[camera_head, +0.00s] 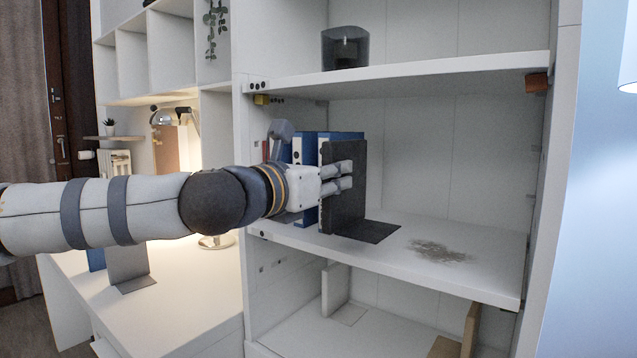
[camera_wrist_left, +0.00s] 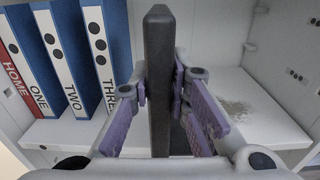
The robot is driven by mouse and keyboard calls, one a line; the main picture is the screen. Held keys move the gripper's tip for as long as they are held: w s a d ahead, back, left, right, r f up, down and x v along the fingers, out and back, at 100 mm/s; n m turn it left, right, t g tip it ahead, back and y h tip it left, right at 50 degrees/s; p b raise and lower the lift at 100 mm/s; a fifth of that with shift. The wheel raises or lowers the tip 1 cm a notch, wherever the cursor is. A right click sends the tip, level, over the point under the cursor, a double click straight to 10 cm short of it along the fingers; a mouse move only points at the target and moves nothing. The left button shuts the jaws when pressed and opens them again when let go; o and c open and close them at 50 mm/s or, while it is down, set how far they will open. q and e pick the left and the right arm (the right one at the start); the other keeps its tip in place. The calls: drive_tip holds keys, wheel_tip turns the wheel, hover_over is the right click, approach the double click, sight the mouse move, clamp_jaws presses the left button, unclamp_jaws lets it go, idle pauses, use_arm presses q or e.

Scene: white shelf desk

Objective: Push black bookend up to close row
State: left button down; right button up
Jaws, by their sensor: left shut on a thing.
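The black bookend (camera_head: 346,193) stands upright on the middle shelf board, its flat foot reaching right. My left gripper (camera_head: 343,175) is shut on the bookend's upright plate; in the left wrist view the plate (camera_wrist_left: 158,80) is between the fingers. To its left stands the row: blue binders marked THREE (camera_wrist_left: 100,45), TWO (camera_wrist_left: 72,60) and ONE (camera_wrist_left: 30,60), and a red one marked HOME (camera_wrist_left: 12,65). In the left wrist view a gap shows between THREE and the bookend. My right gripper is not in view.
The shelf board (camera_head: 480,265) right of the bookend is free apart from a flat grey-brown patch (camera_head: 440,250). A dark container (camera_head: 345,48) stands on the shelf above. A desk with a lit lamp (camera_head: 165,118) is at the left.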

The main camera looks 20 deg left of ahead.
sight(326, 205)
use_arm(q)
drive_tip(key=x, duration=1.2)
wheel_tip(326, 205, down, 5)
drive_tip(key=b, duration=0.4)
drive_tip(key=shift+w+r, duration=0.2)
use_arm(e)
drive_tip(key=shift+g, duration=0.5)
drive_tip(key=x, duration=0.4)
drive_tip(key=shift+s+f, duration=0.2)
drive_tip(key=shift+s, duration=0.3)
use_arm(q)
drive_tip(key=c, duration=1.4)
unclamp_jaws()
drive_tip(key=shift+c, duration=0.2)
drive_tip(key=v, duration=1.2)
drive_tip(key=shift+d, duration=0.1)
